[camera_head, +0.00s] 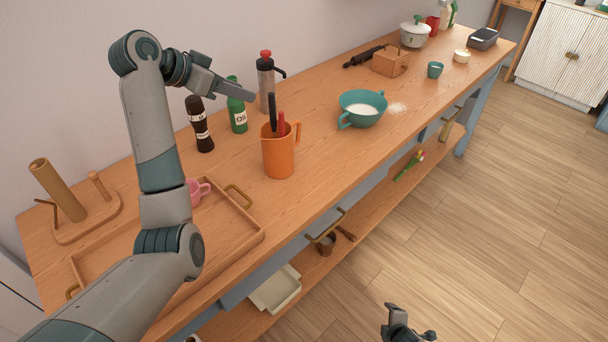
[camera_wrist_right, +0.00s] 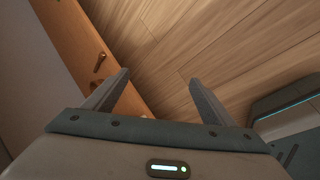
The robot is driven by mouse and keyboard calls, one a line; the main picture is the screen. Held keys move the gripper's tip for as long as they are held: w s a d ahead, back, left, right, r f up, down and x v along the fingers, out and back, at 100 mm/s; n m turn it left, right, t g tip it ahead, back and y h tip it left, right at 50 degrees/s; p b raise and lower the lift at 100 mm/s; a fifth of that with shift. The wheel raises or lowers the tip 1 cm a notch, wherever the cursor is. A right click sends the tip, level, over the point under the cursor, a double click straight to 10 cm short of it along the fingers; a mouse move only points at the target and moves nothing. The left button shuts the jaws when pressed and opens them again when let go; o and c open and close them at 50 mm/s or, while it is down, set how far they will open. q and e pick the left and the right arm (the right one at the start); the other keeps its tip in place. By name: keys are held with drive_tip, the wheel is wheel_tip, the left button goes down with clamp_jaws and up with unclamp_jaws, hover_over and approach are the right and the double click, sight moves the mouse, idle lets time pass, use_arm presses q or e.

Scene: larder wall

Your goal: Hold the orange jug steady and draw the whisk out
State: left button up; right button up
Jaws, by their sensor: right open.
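The orange jug (camera_head: 278,158) stands upright on the wooden counter, its handle to the right. A black handle (camera_head: 272,112) and a red handle (camera_head: 282,129) stick up out of it. Their lower ends are hidden inside, so I cannot tell which belongs to the whisk. My left gripper (camera_head: 236,90) is raised above the back of the counter, up and left of the jug and apart from it. Its fingers are seen edge-on, so their opening is unclear. My right gripper (camera_head: 408,334) is low in front of the counter, open and empty; the right wrist view shows its spread fingers (camera_wrist_right: 160,78).
A teal bowl (camera_head: 362,116) is to the right. A wooden tray (camera_head: 240,240) with a pink cup (camera_head: 198,190) is to the left. Floor in front is clear.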

drive_tip(key=w+r+n+t, duration=0.4)
drive_tip(key=w+r+n, duration=0.4)
drive_tip(key=w+r, duration=1.05)
drive_tip(key=w+a+r+n+t, duration=0.1)
drive_tip(key=w+r+n+t, duration=0.2)
drive_tip(key=r, duration=0.7)
drive_tip(key=w+a+r+n+t, duration=0.15)
drive_tip(key=w+r+n, duration=0.3)
drive_tip(key=r, duration=0.55)
drive_tip(key=n+t+y, duration=0.2)
drive_tip(key=n+y, duration=0.4)
drive_tip(key=n, duration=0.2)
approach(272, 130)
wheel_tip(272, 130, down, 4)
drive_tip(key=s+d, duration=0.2)
drive_tip(key=shift+s, duration=0.25)
drive_tip(key=shift+w, duration=0.15)
drive_tip(key=x, duration=1.7)
drive_tip(key=shift+a+r, duration=0.2)
drive_tip(key=shift+r, duration=0.15)
